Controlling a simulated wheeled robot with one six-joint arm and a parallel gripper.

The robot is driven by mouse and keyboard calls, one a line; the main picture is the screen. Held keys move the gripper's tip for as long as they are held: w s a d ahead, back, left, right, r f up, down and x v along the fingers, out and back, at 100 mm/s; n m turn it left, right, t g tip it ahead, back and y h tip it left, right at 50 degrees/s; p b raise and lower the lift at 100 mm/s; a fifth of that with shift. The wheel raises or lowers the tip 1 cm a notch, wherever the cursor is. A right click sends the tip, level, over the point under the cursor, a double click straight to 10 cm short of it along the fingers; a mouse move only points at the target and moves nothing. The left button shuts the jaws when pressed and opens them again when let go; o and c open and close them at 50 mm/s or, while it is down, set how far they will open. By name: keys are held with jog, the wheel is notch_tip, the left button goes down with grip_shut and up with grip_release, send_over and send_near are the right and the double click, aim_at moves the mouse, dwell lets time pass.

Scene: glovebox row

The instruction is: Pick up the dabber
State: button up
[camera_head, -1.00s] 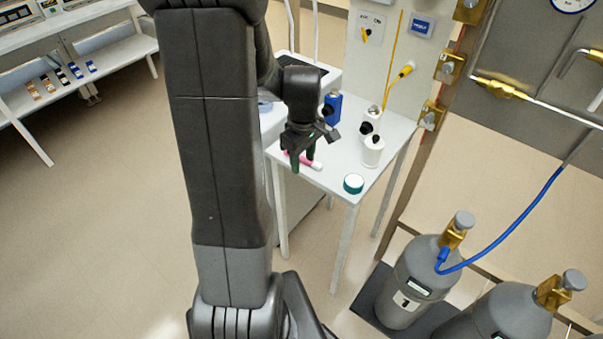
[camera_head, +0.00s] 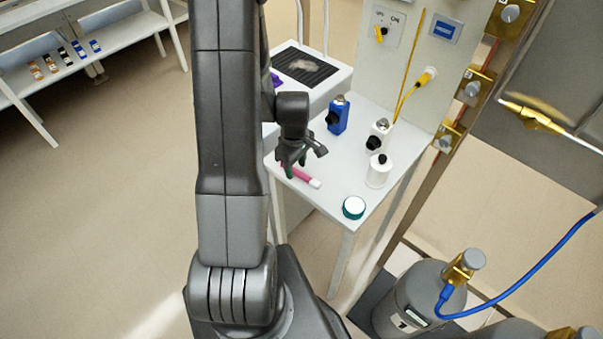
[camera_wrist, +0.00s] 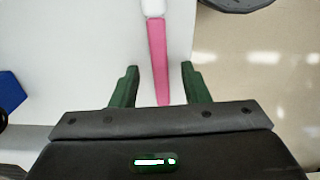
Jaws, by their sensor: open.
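The dabber is a pink stick with a white end. It lies on the white table (camera_head: 332,205) near its left edge in the head view, and its pink body (camera_head: 302,175) is partly hidden by my gripper (camera_head: 296,169). In the wrist view the dabber (camera_wrist: 158,55) runs from the top edge down between the green fingers of my gripper (camera_wrist: 159,87). The fingers are open, one on each side of it, and empty. I cannot tell the height of the fingers above the table.
A teal-rimmed white jar (camera_head: 353,207), a white bottle (camera_head: 378,171), another white bottle (camera_head: 379,136) and a blue bottle (camera_head: 338,115) stand on the table. Grey gas cylinders (camera_head: 417,301) stand at lower right. Open floor (camera_head: 110,200) lies left.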

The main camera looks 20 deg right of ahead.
aim_at(296, 170)
jog(key=shift+f, duration=0.35)
grip_shut()
jog(key=shift+r, duration=0.1)
notch_tip(296, 170, up, 10)
jog(key=b, duration=0.1)
dwell(0.6)
